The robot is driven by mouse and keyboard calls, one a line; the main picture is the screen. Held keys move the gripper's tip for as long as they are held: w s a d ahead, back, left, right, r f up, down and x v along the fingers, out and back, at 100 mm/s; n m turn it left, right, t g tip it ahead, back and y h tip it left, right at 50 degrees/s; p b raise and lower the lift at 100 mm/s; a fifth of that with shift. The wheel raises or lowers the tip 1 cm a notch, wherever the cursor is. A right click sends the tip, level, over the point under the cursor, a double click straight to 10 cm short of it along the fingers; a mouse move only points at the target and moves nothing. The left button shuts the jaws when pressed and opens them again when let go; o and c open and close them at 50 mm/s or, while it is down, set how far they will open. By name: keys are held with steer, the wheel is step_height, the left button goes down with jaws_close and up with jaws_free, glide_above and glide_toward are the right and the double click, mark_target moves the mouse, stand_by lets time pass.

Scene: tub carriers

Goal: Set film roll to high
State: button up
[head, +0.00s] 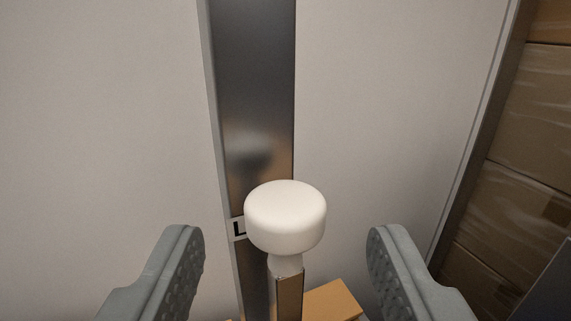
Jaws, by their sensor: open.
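A white round knob (285,216) sits on a short metal stem (287,292) in front of a vertical brushed-metal strip (254,75). A small white label with a black letter L (238,229) is on the strip, just left of the knob. My gripper (285,237) is open, with one grey finger on each side of the knob and a clear gap on both sides. The fingers do not touch the knob. I cannot make out a film roll as such, and no mark for high shows in this view.
A pale flat panel (391,90) lies behind the strip on both sides. Film-wrapped brown boxes (530,130) stand at the right behind a dark edge. An orange-tan block (333,300) shows low behind the stem. The space above the knob along the strip looks clear.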

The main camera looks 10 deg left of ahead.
mark_target(286, 230)
steer(key=shift+w+a, duration=0.2)
steer(key=shift+w, duration=0.65)
steer(key=shift+w+a, duration=0.15)
steer(key=shift+w, duration=0.7)
jaws_close()
step_height(286, 230, up, 16)
steer(key=shift+f, duration=0.15)
jaws_free()
steer(key=shift+f, duration=0.1)
